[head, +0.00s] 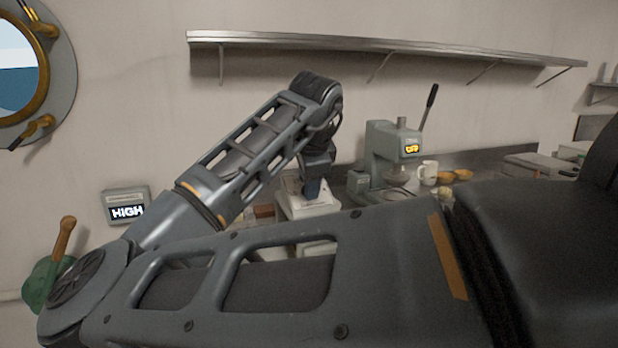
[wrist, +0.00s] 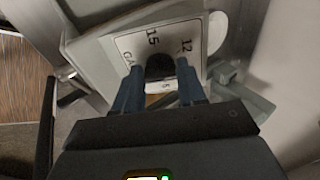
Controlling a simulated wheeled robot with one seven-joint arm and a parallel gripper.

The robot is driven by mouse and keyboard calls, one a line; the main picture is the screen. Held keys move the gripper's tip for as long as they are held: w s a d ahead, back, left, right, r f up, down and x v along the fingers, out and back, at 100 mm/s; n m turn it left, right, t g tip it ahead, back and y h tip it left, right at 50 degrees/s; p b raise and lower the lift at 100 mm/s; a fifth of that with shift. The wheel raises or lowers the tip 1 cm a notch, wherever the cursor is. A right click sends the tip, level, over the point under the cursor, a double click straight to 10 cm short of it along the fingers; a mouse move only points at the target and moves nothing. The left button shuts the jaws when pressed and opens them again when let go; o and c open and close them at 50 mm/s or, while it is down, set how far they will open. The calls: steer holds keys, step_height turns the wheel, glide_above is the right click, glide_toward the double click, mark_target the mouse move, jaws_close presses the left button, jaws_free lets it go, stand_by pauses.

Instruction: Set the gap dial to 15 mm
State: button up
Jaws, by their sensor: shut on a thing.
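The gap dial's dark knob (wrist: 160,66) sits on a white plate (wrist: 168,38) marked 15 at the upper left, 12 at the upper right and letters starting "GA" at the left. My gripper (wrist: 159,72) has its two blue-grey fingers on either side of the knob and is shut on it. The knob's pointer is hidden or too unclear to read. In the head view the pale machine (head: 304,207) with the dial stands on the counter, and my gripper (head: 318,188) comes down on its top. My arm hides part of this machine.
A grey-green press (head: 385,150) with a raised lever and a yellow display stands right of the dial machine. A white mug (head: 428,173) and orange bowls (head: 462,175) are beyond it. A metal shelf (head: 400,48) runs above. A wall box (head: 126,207) reads HIGH.

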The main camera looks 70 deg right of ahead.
steer(key=n+p, duration=0.1)
steer(key=n, duration=0.3)
steer(key=shift+s+n, duration=0.15)
steer(key=shift+n, duration=0.15)
steer(key=n+p, duration=0.2)
steer(key=n, duration=0.2)
steer(key=shift+s+a+n+t, duration=0.1)
steer(key=shift+s+n+t, duration=0.05)
steer(key=shift+n+t, duration=0.2)
steer(key=n+t+p, duration=0.1)
steer(key=n+p, duration=0.2)
steer(key=n, duration=0.2)
steer(key=shift+s+f+n+p, duration=0.1)
steer(key=shift+s+n+p, duration=0.05)
steer(key=shift+n+p, duration=0.15)
steer(key=shift+f+n+p, duration=0.1)
steer(key=shift+n+p, duration=0.5)
steer(key=shift+n, duration=1.25)
steer(key=o, duration=1.1)
steer(key=shift+c, duration=0.2)
steer(key=shift+t, duration=0.25)
